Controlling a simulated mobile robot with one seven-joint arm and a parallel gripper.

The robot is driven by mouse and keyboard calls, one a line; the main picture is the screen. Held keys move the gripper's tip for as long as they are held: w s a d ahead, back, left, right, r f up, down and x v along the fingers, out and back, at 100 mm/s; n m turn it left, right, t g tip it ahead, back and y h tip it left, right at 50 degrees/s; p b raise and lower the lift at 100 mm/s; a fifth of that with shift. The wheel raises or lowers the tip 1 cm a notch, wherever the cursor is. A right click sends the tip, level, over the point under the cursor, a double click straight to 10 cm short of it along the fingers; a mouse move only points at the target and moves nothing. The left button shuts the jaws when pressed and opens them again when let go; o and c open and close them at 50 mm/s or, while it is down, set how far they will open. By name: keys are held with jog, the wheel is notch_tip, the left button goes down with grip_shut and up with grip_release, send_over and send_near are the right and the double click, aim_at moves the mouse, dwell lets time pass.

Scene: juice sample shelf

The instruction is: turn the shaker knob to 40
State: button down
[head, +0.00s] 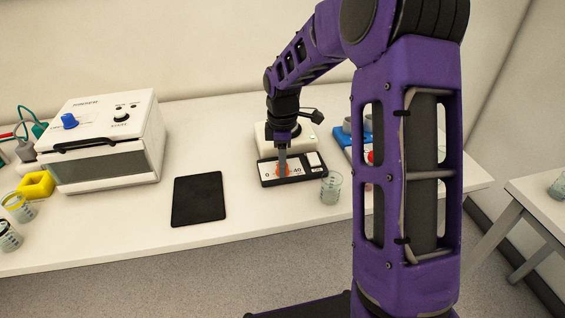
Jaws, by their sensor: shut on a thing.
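The shaker (272,134) is a cream-coloured box on the bench, with a black-framed front panel (313,163) that has white faces. The panel shows the marks 0 at the left and 40 at the right. The orange-red knob (283,171) sits between these marks and is mostly hidden by my gripper. My gripper (282,170) reaches down from above and is shut on the knob. Which way the knob points cannot be made out.
A glass beaker (331,188) stands close to the panel's right front. A black mat (199,199) lies to the left with clear bench around it. A blue rack (345,139) is partly behind my arm.

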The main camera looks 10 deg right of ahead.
jog(key=shift+m, duration=0.3)
jog(key=m, duration=0.3)
jog(key=shift+m, duration=0.4)
jog(key=m, duration=0.4)
jog(key=shift+m, duration=0.3)
jog(key=m, duration=0.4)
jog(key=shift+p, duration=0.3)
jog(key=m, duration=0.4)
jog(key=shift+m, duration=0.3)
jog(key=c, duration=0.5)
grip_release()
jog(key=shift+c, duration=0.2)
